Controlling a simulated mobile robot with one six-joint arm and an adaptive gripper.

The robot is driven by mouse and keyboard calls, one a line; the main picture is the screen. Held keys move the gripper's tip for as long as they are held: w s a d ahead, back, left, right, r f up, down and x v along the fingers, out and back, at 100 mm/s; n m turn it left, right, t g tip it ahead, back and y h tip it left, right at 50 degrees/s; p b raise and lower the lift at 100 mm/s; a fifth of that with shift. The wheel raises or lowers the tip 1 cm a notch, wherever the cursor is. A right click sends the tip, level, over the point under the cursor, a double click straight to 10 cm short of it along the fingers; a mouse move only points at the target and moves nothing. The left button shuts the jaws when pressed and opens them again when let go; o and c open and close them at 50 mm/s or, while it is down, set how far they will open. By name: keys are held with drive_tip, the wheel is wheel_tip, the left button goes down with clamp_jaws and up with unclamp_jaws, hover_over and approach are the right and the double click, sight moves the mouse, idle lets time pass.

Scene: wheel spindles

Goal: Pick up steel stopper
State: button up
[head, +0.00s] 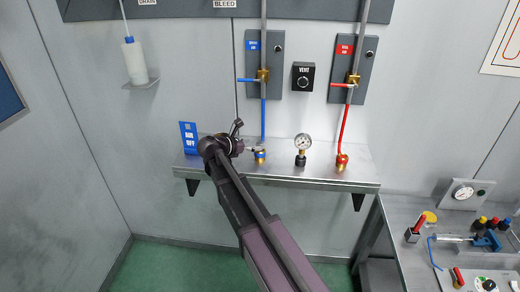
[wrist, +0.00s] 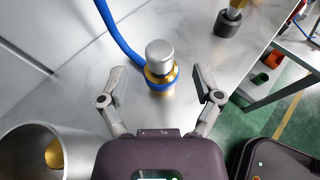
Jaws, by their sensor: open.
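The steel stopper (wrist: 159,49), a short silver cylinder with a rounded top, stands upright on a brass fitting with a blue collar (wrist: 162,82) in the wrist view. The fitting also shows on the wall shelf in the head view (head: 260,157). My gripper (wrist: 157,74) is open, with one finger on each side of the fitting and a gap on both sides. It holds nothing. In the head view my gripper (head: 249,149) is just left of the fitting, and the stopper is too small there to make out clearly.
A blue hose (wrist: 113,33) curves behind the stopper. A steel cup (wrist: 33,155) with something brass inside is at lower left. A pressure gauge (head: 302,144) and a red-collared fitting (head: 342,161) stand further right on the shelf (head: 320,178). A blue "AIR OFF" sign (head: 189,137) is left.

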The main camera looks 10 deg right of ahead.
sight(260, 142)
drive_tip(key=shift+b+x, duration=0.65)
drive_tip(key=shift+x, duration=1.55)
drive_tip(key=shift+f, duration=0.1)
drive_tip(key=shift+a, duration=0.1)
drive_tip(key=shift+c, duration=0.2)
clamp_jaws()
